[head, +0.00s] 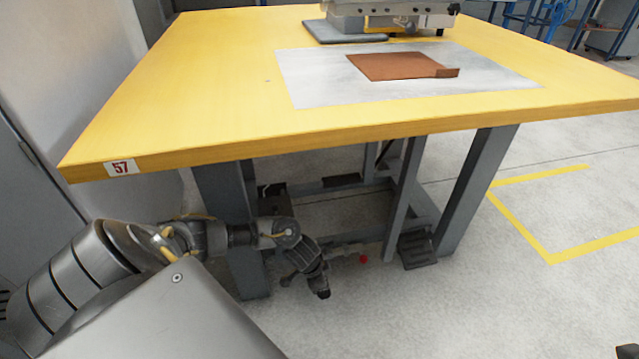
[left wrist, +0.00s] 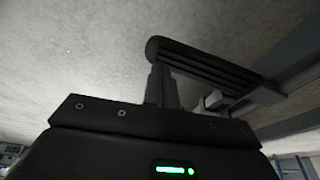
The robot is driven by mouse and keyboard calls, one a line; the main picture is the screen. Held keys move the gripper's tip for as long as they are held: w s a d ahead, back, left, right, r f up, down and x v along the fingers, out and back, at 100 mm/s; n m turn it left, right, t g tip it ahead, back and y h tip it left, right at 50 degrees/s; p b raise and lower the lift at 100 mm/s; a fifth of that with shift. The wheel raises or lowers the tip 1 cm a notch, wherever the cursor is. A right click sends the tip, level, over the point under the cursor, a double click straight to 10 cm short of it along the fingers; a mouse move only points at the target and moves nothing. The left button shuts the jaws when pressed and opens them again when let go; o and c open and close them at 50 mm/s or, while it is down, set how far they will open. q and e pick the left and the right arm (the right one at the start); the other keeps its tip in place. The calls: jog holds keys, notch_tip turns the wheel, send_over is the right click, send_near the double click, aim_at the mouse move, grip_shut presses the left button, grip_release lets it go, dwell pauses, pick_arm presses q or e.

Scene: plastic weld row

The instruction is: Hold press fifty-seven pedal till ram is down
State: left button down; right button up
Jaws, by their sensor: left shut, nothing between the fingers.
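The yellow table (head: 210,65) carries a label 57 (head: 121,168) on its front edge. The press (head: 390,18) stands at its back, its top cut off, so the ram's height cannot be told. A dark ridged pedal (head: 418,249) sits on the floor under the table; it also shows in the left wrist view (left wrist: 215,63). My left gripper (head: 322,293) is shut and empty, low under the table's front, left of the pedal in the head view. In the left wrist view its fingers (left wrist: 161,75) overlap the pedal's near end; contact cannot be told. My right gripper is not seen.
A brown sheet (head: 395,66) lies on a pale mat (head: 320,88) on the table. Grey table legs (head: 475,175) and crossbars stand around the pedal. A small red knob (head: 364,259) is near my left gripper.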

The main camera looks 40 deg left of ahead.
aim_at(322, 294)
pick_arm(q)
jog(key=shift+f, duration=0.15)
jog(key=shift+s+f+b, duration=0.1)
jog(key=shift+f+b, duration=1.9)
jog(key=shift+f, duration=1.05)
